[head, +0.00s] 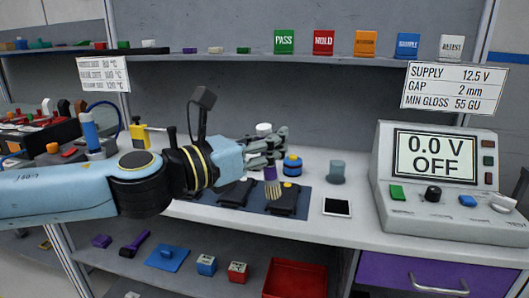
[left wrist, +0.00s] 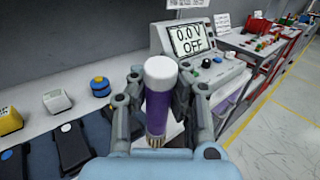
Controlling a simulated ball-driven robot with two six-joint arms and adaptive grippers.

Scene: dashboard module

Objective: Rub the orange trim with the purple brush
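The purple brush (head: 271,173) is upright between the fingers of my left gripper (head: 268,155). Its tan bristles point down, close above one of the dark pieces on the mat; contact cannot be told. In the left wrist view the brush's purple handle (left wrist: 157,108) with its white top stands between the two fingers of my left gripper (left wrist: 160,100). I cannot make out an orange trim for certain; the brush and gripper hide part of the mat. My right gripper is not in view.
A dark mat (head: 212,207) with black pieces lies on the bench. A meter (head: 436,170) reading 0.0 V OFF stands right. A shelf with coloured cards runs above.

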